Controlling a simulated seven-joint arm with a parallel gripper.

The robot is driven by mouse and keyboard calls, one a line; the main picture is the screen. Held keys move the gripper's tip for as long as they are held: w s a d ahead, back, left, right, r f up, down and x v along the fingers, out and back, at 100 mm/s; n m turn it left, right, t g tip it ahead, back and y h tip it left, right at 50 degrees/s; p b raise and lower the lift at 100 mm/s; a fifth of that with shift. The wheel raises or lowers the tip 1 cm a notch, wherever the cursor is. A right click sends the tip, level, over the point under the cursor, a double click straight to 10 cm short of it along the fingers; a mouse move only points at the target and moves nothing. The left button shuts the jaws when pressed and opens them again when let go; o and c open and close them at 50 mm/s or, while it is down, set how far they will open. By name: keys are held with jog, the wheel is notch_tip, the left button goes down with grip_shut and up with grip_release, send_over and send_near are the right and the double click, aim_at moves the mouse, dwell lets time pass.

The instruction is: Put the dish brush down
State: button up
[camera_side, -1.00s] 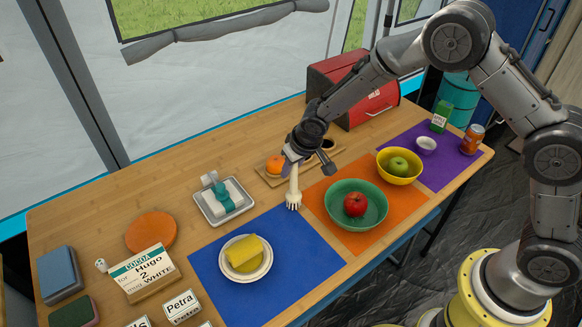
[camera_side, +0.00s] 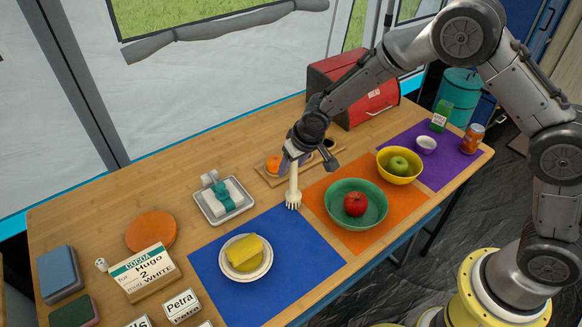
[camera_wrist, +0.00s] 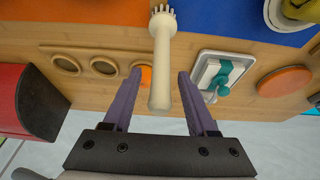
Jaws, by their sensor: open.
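The cream dish brush (camera_side: 293,190) stands upright with its bristle head down, at the edge where the blue mat (camera_side: 310,254) meets the orange mat (camera_side: 320,214). In the wrist view the brush (camera_wrist: 161,62) runs from its bristles at the top to its handle end between my fingers. My gripper (camera_side: 298,157) is over the handle. In the wrist view my gripper (camera_wrist: 156,95) is open, with a gap on each side of the handle. Whether the bristles touch the table is hard to tell.
A green bowl (camera_side: 340,188) with a red apple is just right of the brush. A wooden tray with holes (camera_side: 272,180) holding an orange fruit lies behind it. A metal tray (camera_side: 206,209) and a plate with a yellow sponge (camera_side: 262,272) are at left.

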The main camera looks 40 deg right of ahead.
jog(key=s+d+r, duration=0.3)
jog(key=s+r, duration=0.2)
jog(key=r, duration=0.4)
jog(key=s+d+r, duration=0.2)
jog(key=s+r, duration=0.4)
jog(key=r, duration=0.3)
jog(key=s+d+r, duration=0.2)
jog(key=s+d, duration=0.1)
jog(key=s, duration=0.8)
jog(key=s+d+r+t, duration=0.1)
jog(key=s+d, duration=0.3)
jog(key=s, duration=0.8)
jog(key=shift+s+r, duration=0.15)
jog(key=shift+r, duration=0.4)
